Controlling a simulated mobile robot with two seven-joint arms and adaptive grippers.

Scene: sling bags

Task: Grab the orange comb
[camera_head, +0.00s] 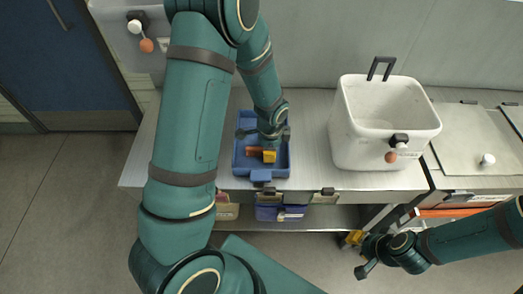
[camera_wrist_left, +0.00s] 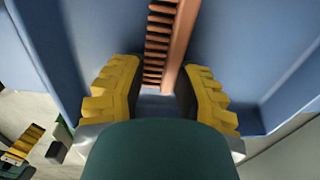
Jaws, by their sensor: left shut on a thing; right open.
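The orange comb (camera_head: 252,151) lies inside a blue tray (camera_head: 240,165) on the steel table. My left gripper (camera_head: 264,154) reaches down into the tray and is shut on the comb. In the left wrist view, the comb (camera_wrist_left: 185,40) runs up from between the yellow fingertips (camera_wrist_left: 158,95), its teeth facing left. My right gripper (camera_head: 356,255) is open and empty, low in front of the table at the right.
A white bin (camera_head: 345,140) with a black handle stands right of the tray. A flat lidded unit (camera_head: 465,150) is at the far right. Bins hang below the table's front edge, including a purple one (camera_head: 270,213). The table left of the tray is partly hidden by my arm.

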